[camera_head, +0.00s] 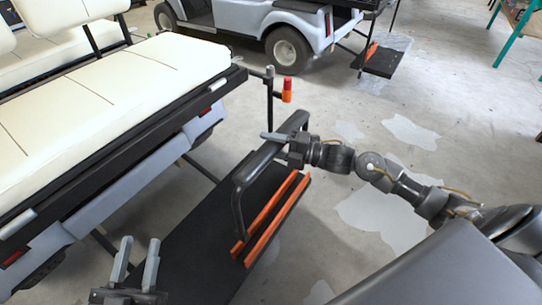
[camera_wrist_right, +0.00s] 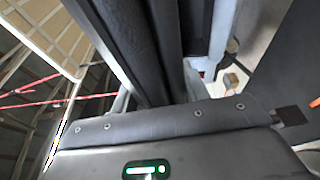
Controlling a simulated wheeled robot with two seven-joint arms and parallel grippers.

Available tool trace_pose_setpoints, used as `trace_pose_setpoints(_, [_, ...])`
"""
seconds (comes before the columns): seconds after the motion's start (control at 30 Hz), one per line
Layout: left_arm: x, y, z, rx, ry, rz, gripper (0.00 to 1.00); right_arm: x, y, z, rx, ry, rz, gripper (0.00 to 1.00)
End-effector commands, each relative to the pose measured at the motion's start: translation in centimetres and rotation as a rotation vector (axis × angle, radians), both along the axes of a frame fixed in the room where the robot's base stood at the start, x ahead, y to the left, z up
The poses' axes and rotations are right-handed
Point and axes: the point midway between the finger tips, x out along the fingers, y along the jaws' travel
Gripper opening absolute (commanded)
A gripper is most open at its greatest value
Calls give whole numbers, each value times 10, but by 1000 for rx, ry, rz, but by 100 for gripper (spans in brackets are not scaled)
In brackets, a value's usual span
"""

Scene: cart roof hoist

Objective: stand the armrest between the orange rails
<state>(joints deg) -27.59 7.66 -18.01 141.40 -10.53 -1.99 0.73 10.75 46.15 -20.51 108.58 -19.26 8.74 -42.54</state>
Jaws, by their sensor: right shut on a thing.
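The armrest is a black, bent bar (camera_head: 258,160) with a padded top and a leg at its near end, in the head view. My right gripper (camera_head: 287,142) is shut on its top bar, towards the far end. The two orange rails (camera_head: 277,220) lie side by side on a black footboard (camera_head: 196,255). The armrest's near leg hangs down beside the near end of the rails; I cannot tell if it touches the board or sits between them. My left gripper (camera_head: 137,262) is open and empty at the lower left.
A cart with a cream seat (camera_head: 110,90) stands on the left, its black rear edge beside the footboard. A thin post with an orange-red piece (camera_head: 287,90) rises behind the armrest. Another cart (camera_head: 260,20) stands at the back.

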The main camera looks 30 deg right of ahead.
Motion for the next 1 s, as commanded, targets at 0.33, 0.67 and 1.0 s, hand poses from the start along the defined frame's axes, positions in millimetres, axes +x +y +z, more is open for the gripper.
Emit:
trace_pose_setpoints(0.33, [-4,2,8,-19,-39,1,36,1,-1,-4,0,-4,2,2])
trace_pose_setpoints(0.67, [-6,17,24,-114,-205,34,36,1,-1,-21,1,-4,2,2])
trace_pose_setpoints(1.0, [-18,39,42,-227,-421,77,36,1,-1,-39,1,-4,2,2])
